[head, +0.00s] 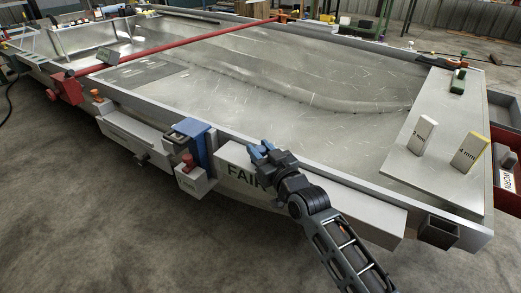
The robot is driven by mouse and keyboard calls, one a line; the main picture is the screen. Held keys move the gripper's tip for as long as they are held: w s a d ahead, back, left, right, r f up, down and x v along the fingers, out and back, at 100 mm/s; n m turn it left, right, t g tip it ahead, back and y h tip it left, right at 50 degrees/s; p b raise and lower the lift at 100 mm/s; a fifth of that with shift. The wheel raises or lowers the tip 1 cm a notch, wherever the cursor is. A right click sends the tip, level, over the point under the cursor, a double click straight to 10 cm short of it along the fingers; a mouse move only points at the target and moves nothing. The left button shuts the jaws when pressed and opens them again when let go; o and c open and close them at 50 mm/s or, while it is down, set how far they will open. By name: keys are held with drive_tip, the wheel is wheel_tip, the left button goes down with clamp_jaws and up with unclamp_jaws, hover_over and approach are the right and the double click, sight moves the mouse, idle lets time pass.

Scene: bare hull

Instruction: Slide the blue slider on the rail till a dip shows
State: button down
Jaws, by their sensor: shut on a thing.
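My gripper (260,152) is at the near edge of the hull panel, low over the wall by the "FAIR" lettering. Its dark jaws are shut on a small blue piece (255,153), largely hidden by the jaws; I cannot tell whether it is the slider. A larger blue bracket (200,134) sits over the near edge rail (232,147), left of my gripper and apart from it. A long red bar (185,42) crosses the panel (290,75) from a red block (66,88) to the far edge. I cannot make out a dip.
A grey box with a red button (191,178) hangs below the blue bracket. At the right, two upright blocks (424,133) (470,153) stand on a pale plate (405,160); one reads "3 mm". A red bin marked "WORN" (507,178) is at the right edge.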

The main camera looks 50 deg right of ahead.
drive_tip(key=s, duration=0.5)
drive_tip(key=shift+d+r, duration=0.15)
drive_tip(key=shift+d, duration=0.2)
drive_tip(key=c, duration=1.1)
unclamp_jaws()
drive_tip(key=o, duration=0.3)
wheel_tip(320, 180, up, 5)
drive_tip(key=shift+s+d+f+p, duration=0.15)
drive_tip(key=shift+f+p, duration=0.05)
drive_tip(key=shift+p, duration=0.4)
drive_tip(key=s+d+r+p, duration=0.1)
drive_tip(key=s+d+r, duration=0.5)
drive_tip(key=s+d, duration=0.1)
drive_tip(key=shift+s+d+r, duration=0.15)
drive_tip(key=shift+s+d, duration=0.05)
drive_tip(key=shift+s, duration=0.45)
